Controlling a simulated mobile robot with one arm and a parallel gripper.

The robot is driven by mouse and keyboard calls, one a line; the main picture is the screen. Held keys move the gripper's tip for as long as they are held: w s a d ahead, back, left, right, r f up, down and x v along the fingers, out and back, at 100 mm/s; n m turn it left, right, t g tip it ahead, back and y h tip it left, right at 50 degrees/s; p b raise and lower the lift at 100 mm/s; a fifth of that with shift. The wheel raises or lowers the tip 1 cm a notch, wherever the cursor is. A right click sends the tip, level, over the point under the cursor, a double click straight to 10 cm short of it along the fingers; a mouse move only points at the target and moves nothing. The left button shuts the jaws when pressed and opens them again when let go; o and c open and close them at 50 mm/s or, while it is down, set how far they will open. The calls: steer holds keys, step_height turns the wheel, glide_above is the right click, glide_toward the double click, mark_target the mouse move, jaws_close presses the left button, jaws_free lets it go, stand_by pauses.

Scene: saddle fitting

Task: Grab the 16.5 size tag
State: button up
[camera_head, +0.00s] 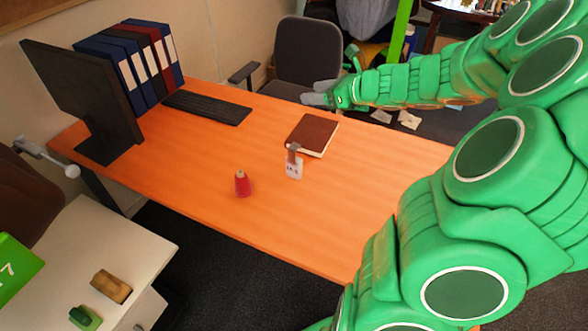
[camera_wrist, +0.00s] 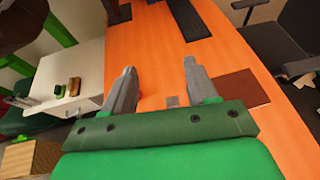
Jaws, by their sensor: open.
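A small white tag (camera_head: 294,170) with dark print stands on the orange desk (camera_head: 215,143), with a brownish-grey piece at its top. Its print is too small to read surely. In the wrist view a small grey piece (camera_wrist: 172,101), perhaps the top of the tag, shows between the bases of my fingers. My gripper (camera_head: 315,93) is open and empty, raised beyond the tag near the desk's far edge. In the wrist view both grey fingers of my gripper (camera_wrist: 160,68) are spread apart with bare desk between them.
A brown book (camera_head: 313,134) lies just behind the tag. A red bottle-like object (camera_head: 242,185) stands to its left. A keyboard (camera_head: 208,107), monitor (camera_head: 85,100) and binders (camera_head: 140,60) fill the back left. A chair (camera_head: 308,50) stands behind the desk. The desk's front is clear.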

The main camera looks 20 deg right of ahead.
glide_toward(294, 146)
steer(key=f, duration=0.3)
steer(key=w+a+f, duration=0.1)
steer(key=f, duration=0.4)
steer(key=shift+w+a+f, duration=0.2)
steer(key=shift+w+f, duration=0.1)
steer(key=shift+w+a+f, duration=0.1)
steer(key=shift+f, duration=0.1)
steer(key=shift+x, duration=3.75)
steer(key=shift+f, duration=0.1)
steer(key=c, duration=1)
steer(key=shift+r, duration=5)
steer(key=shift+c, duration=0.2)
